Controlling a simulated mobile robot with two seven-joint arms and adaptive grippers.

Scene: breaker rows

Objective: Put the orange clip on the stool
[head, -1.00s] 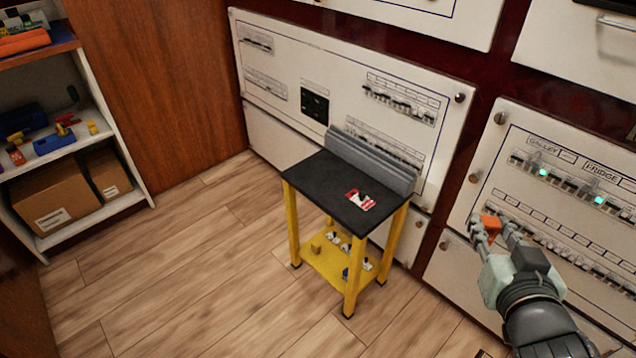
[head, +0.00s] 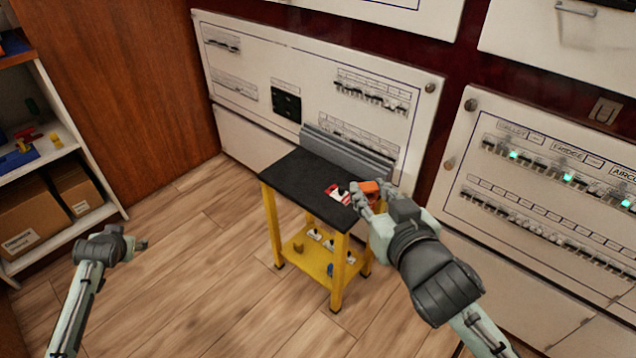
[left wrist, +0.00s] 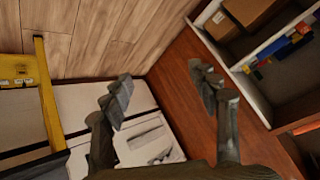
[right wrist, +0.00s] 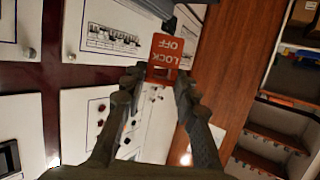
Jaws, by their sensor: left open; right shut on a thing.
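The orange clip (head: 369,187) is between the fingertips of my right gripper (head: 367,200), which is shut on it. In the head view they appear over the right side of the stool's black top (head: 300,172); I cannot tell the height of the clip above it. In the right wrist view the clip (right wrist: 166,56) shows a face lettered "LOCK OFF", between the fingers (right wrist: 160,82). The stool has yellow legs and a lower yellow shelf. My left gripper (head: 139,246) is open and empty, over the floor to the left; its spread fingers show in the left wrist view (left wrist: 160,90).
A red and white item (head: 338,193) lies on the stool top, close to the clip. A grey ridged bar (head: 345,150) runs along the top's back edge. Several small items sit on the lower shelf. Breaker panels (head: 232,60) stand behind; a shelf unit (head: 75,225) is at left.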

